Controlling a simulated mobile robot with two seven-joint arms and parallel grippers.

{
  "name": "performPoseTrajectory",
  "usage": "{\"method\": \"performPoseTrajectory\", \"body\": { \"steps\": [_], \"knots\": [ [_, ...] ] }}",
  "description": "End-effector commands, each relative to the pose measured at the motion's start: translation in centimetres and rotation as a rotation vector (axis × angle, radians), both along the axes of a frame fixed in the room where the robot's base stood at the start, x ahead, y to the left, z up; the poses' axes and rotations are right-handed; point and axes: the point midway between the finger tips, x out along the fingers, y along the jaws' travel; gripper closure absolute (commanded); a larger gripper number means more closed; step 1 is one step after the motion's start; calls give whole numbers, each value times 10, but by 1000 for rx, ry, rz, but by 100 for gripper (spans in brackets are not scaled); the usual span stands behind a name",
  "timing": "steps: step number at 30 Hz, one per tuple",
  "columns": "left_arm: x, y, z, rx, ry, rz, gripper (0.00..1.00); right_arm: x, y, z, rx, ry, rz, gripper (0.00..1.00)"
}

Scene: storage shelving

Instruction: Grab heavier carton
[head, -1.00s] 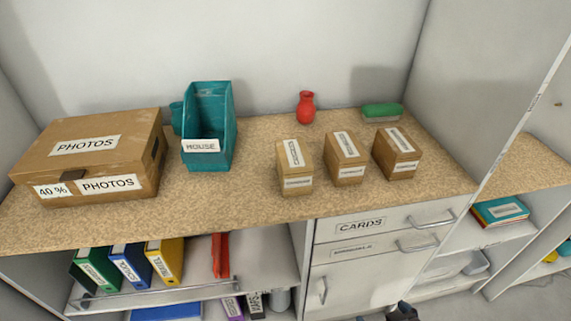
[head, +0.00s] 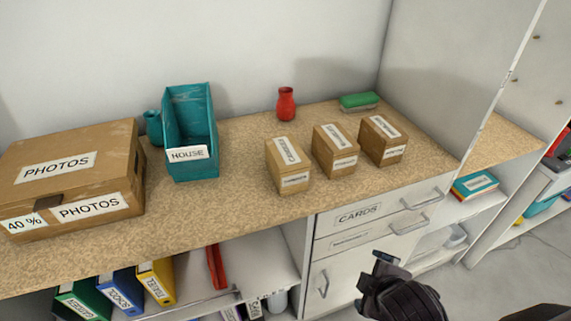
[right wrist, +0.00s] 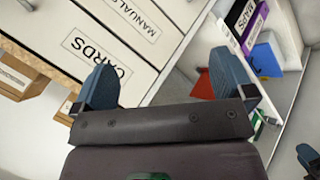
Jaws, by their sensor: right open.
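Three small brown cartons with white labels stand in a row on the counter in the head view: the left carton (head: 288,166), the middle carton (head: 336,150) and the right carton (head: 382,141). Their label text is too small to read surely. My right gripper (head: 384,262) is in front of the drawers, below the counter edge and apart from the cartons. In the right wrist view my right gripper (right wrist: 165,85) is open and empty, its blue fingers spread before the drawer fronts.
A large PHOTOS box (head: 70,175) and a teal bin (head: 190,135) stand left on the counter (head: 220,215). A red vase (head: 286,104) and a green brush-like item (head: 359,101) are behind the cartons. A tall panel (head: 450,70) bounds the right.

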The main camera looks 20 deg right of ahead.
Motion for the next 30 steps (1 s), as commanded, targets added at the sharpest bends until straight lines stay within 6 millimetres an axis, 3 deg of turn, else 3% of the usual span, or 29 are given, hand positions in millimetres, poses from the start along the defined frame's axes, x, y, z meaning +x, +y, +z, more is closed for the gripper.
{"method": "performPoseTrajectory", "body": {
  "steps": [8, 18, 24, 30],
  "knots": [
    [-1, 0, -2, -1, 5, 1, 24, 57, 18, 43, -514, -136, 457, 0],
    [-2, 0, -4, 0, 9, 1, 24, 113, 60, 102, -1293, -289, 895, 0],
    [-2, 1, -4, 0, 9, 1, 24, 130, 86, 130, -1717, -331, 1027, 0],
    [-2, 1, -4, 2, 9, 0, 24, 136, 99, 141, -1918, -339, 1065, 0]
  ]
}}
